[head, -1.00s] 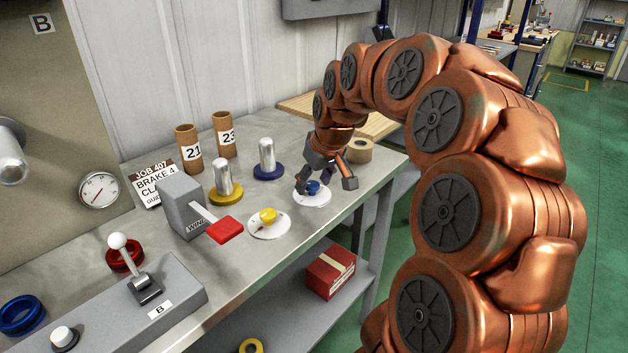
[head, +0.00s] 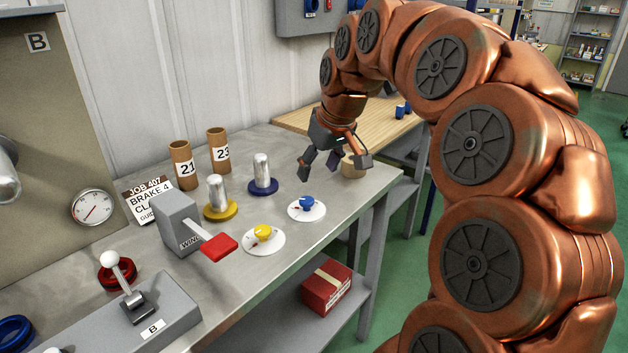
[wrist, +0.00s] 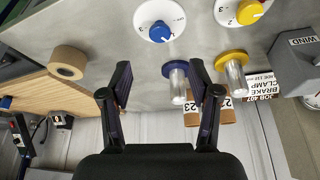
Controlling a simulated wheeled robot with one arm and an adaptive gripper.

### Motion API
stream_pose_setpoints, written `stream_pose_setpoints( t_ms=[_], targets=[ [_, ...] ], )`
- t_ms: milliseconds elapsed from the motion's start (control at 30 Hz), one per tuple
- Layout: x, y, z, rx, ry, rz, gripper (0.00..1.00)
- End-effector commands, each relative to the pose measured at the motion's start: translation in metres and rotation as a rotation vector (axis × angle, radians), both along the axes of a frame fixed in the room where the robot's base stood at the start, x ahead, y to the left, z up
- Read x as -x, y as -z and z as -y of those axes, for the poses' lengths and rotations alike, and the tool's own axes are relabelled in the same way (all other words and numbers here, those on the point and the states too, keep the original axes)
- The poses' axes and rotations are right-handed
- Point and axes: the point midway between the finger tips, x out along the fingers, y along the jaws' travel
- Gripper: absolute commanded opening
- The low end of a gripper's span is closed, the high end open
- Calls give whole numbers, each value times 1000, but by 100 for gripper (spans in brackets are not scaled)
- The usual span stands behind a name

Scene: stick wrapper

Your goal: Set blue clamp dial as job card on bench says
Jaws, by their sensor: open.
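The blue clamp dial (head: 306,203) is a blue knob on a white numbered disc near the bench's front edge. It also shows at the top of the wrist view (wrist: 159,32); its exact setting is too small to read. My gripper (head: 335,168) is open and empty, raised above and behind the dial, not touching it. Its two fingers also show in the wrist view (wrist: 162,85). The job card (head: 143,197) reads "JOB 407, BRAKE 4", then "CLA…" and "GU…"; the grey box hides the rest.
A yellow dial (head: 263,236) sits left of the blue one. Behind stand a blue-based post (head: 262,172), a yellow-based post (head: 217,195) and tubes marked 21 (head: 183,166) and 23 (head: 219,150). The grey WIND box (head: 178,222) has a red-ended lever. A tape roll (head: 353,167) lies near my gripper.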

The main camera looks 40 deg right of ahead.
Motion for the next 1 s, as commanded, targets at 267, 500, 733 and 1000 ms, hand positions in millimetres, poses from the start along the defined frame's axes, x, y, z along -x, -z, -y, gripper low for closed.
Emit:
stream_pose_setpoints(
  t_ms=[267, 500, 733, 1000],
  targets=[
    [6, -16, 0, 0, 0, 1, 62],
    [7, -16, 0, 0, 0, 0, 62],
    [6, -16, 0, 0, 1, 0, 62],
    [14, 2, -33, -13, -34, -49, 62]
  ],
)
